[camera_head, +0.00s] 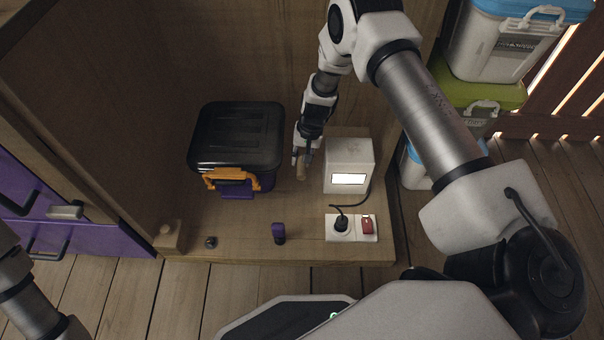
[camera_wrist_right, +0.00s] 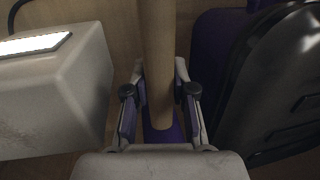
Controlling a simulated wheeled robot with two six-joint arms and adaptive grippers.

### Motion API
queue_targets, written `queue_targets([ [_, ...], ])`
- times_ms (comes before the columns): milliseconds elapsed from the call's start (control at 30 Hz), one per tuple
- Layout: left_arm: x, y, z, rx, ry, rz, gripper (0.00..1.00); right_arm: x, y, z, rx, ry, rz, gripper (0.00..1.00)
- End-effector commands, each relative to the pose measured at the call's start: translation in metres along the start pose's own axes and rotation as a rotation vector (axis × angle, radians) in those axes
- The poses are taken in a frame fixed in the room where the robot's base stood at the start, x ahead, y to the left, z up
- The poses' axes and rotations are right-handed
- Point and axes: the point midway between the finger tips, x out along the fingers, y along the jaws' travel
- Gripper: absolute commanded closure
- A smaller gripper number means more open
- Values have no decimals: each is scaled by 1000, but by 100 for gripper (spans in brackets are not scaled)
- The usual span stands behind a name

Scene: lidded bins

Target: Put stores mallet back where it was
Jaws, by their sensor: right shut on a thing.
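My right gripper (camera_head: 302,160) is low over the wooden bench, between the black-lidded bin and the white box. It is shut on a pale wooden handle, which I take to be the mallet (camera_head: 301,170). In the right wrist view the handle (camera_wrist_right: 159,60) runs down from the top edge between the two fingers (camera_wrist_right: 160,100). A purple part (camera_wrist_right: 165,133) shows at its lower end; I cannot tell whether it belongs to the mallet. The mallet's head is not clearly visible. My left gripper is out of view; only part of that arm shows at lower left.
The black-lidded bin (camera_head: 238,130) with an orange latch stands left. The white box (camera_head: 348,168) with a lit panel stands close right. A socket strip (camera_head: 351,228), a small purple object (camera_head: 279,233) and a dark knob (camera_head: 211,242) lie along the front edge.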

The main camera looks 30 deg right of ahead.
Motion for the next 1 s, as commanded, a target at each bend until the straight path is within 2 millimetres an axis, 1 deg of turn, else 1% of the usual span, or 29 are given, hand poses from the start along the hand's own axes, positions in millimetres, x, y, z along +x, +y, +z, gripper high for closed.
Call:
queue_targets([
  [33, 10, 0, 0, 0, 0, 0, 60, 12, 2, -1, 0, 1, 0, 100],
  [133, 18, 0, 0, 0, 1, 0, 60, 26, 4, -2, 0, 1, 0, 100],
  [233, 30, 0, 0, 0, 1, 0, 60, 48, 8, -2, -1, 0, 0, 100],
  [433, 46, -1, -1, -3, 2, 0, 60, 77, 13, -4, -2, 1, 0, 100],
  [500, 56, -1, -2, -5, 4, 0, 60, 93, 16, -4, -1, 0, 0, 100],
  [567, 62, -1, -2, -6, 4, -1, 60, 103, 18, -5, 0, 0, 0, 100],
  [633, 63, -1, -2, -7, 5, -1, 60, 107, 18, -6, -2, 1, -1, 100],
  [833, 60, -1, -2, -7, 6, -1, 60, 104, 18, -6, -1, 1, -1, 100],
  [967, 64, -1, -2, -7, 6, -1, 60, 109, 19, -6, -1, 1, -1, 100],
  [1000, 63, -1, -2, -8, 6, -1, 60, 108, 19, -5, -1, 0, 0, 65],
])
